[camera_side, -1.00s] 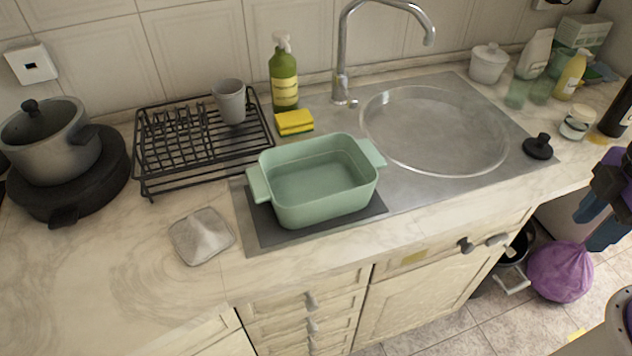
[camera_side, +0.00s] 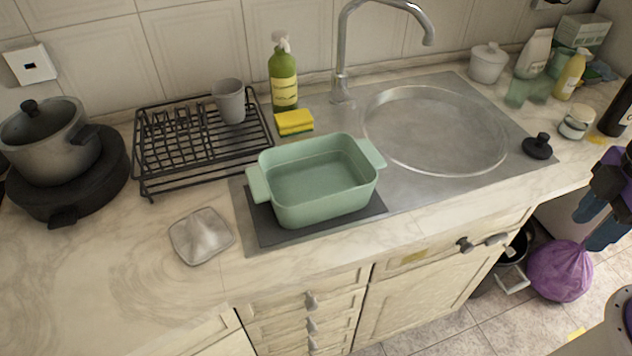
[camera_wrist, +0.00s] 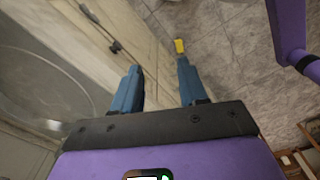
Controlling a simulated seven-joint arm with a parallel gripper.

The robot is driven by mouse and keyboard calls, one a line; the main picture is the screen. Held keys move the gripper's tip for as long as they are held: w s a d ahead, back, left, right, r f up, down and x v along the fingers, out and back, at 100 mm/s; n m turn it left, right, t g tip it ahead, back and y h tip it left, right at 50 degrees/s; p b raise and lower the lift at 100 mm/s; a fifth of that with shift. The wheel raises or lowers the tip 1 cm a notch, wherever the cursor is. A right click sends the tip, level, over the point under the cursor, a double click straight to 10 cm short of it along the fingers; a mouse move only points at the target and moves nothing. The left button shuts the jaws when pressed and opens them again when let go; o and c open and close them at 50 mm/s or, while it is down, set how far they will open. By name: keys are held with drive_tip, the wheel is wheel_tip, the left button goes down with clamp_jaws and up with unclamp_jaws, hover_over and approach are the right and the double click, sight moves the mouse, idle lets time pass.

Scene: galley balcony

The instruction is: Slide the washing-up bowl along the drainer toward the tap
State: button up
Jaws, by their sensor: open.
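The washing-up bowl, a pale green rectangular tub with two side handles (camera_side: 320,190), sits upright and looks empty on a dark mat (camera_side: 272,228) at the left end of the steel drainer (camera_side: 420,195). The chrome tap (camera_side: 341,60) stands behind the drainer, to the bowl's back right, with its spout over the round basin (camera_side: 435,130). My gripper (camera_side: 592,226) is at the right edge of the side view, well right of the bowl and in front of the counter. In the wrist view my gripper (camera_wrist: 159,70) is open and empty; the bowl is not in that view.
A yellow sponge (camera_side: 294,122) and green spray bottle (camera_side: 283,78) stand behind the bowl. A black plug (camera_side: 538,147) lies right of the basin.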

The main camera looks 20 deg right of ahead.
drive_tip(key=shift+c, duration=0.8)
drive_tip(key=n, duration=0.6)
approach(356, 209)
drive_tip(key=shift+t, duration=0.4)
wheel_tip(356, 209, down, 6)
drive_tip(key=shift+a+f, duration=0.15)
drive_tip(key=shift+f, duration=0.05)
clamp_jaws()
drive_tip(key=shift+w, duration=0.1)
